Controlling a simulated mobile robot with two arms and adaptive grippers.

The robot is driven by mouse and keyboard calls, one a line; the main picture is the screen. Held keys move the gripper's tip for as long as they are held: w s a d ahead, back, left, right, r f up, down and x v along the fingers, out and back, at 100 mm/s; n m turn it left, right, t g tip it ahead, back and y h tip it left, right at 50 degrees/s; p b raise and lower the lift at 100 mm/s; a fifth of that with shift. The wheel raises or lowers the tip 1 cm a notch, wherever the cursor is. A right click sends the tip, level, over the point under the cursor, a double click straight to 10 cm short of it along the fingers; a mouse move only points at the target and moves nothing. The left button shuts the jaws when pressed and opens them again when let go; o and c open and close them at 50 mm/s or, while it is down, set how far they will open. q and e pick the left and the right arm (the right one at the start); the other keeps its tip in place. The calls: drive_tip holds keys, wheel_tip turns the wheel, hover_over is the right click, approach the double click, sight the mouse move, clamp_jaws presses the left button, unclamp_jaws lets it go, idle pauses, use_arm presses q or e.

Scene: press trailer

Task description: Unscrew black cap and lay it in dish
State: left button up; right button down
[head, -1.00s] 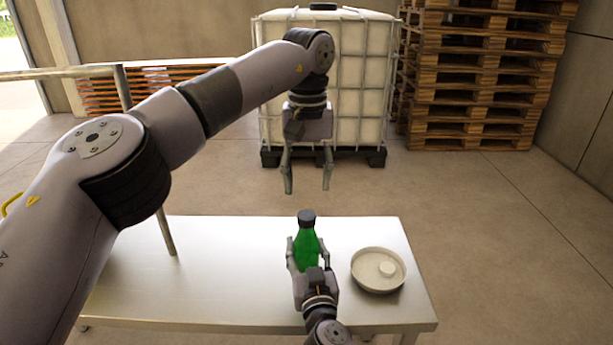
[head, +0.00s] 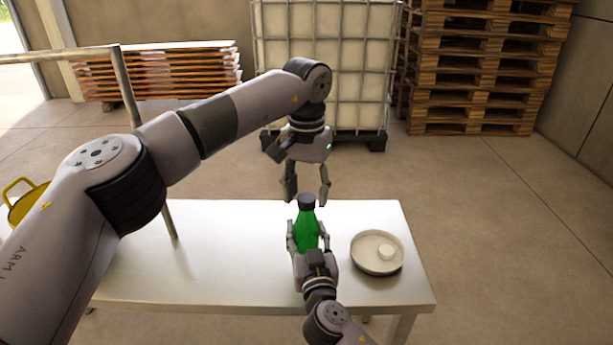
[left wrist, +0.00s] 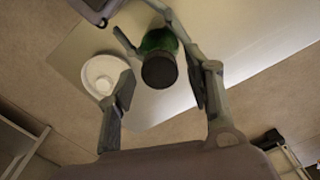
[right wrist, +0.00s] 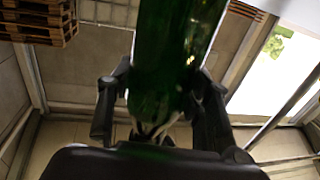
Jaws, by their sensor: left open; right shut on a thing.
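A green bottle (head: 306,230) stands upright on the metal table, with the black cap (head: 307,201) on its top. My right gripper (head: 306,244) is shut on the bottle's body; the right wrist view shows the green glass (right wrist: 168,60) between its fingers. My left gripper (head: 308,197) is open and points down just above the cap. In the left wrist view the cap (left wrist: 159,70) lies between and beyond the open fingers (left wrist: 160,95), not visibly touched.
A caged white tank (head: 350,70) and stacked pallets (head: 475,75) stand behind on the floor. A metal rail post (head: 140,130) rises at the left, near my left arm.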

use_arm(q)
drive_tip(key=shift+f, duration=0.25)
